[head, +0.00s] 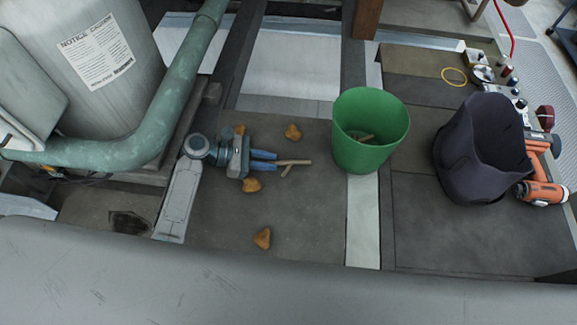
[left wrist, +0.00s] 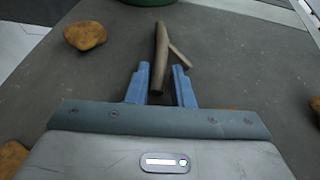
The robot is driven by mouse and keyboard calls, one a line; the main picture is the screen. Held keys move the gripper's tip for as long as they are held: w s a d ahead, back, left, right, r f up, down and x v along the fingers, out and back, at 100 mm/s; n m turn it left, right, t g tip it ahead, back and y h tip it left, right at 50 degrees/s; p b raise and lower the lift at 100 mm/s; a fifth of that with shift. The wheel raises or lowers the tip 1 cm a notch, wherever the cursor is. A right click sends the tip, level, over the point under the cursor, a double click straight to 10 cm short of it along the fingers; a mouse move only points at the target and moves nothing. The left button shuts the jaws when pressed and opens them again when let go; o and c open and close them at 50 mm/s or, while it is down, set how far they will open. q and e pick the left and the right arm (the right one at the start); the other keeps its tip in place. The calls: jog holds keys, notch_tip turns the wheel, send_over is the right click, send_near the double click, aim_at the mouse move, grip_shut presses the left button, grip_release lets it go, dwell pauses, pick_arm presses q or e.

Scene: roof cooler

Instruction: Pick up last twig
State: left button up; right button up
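A brown forked twig (head: 293,162) lies on the dark grey floor panel. It also shows in the left wrist view (left wrist: 161,52), pointing away from me with a side branch to the right. My left gripper (head: 277,160) is low over the panel, with its blue fingers on either side of the twig's near end. In the left wrist view the fingers (left wrist: 160,82) stand apart, with a small gap beside the twig on the right. Whether the left finger touches it is unclear. My right gripper is out of view.
A green bucket (head: 371,112) with a twig piece inside stands right of the twig. Several orange-brown leaf-like lumps (head: 262,238) lie around. A green pipe (head: 178,85) runs at left.

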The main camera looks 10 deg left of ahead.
pick_arm(q)
jog(key=shift+b+x, duration=0.3)
jog(key=shift+x, duration=0.65)
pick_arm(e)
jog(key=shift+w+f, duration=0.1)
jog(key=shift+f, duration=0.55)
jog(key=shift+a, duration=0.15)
pick_arm(q)
jog(key=shift+s, duration=0.1)
grip_shut()
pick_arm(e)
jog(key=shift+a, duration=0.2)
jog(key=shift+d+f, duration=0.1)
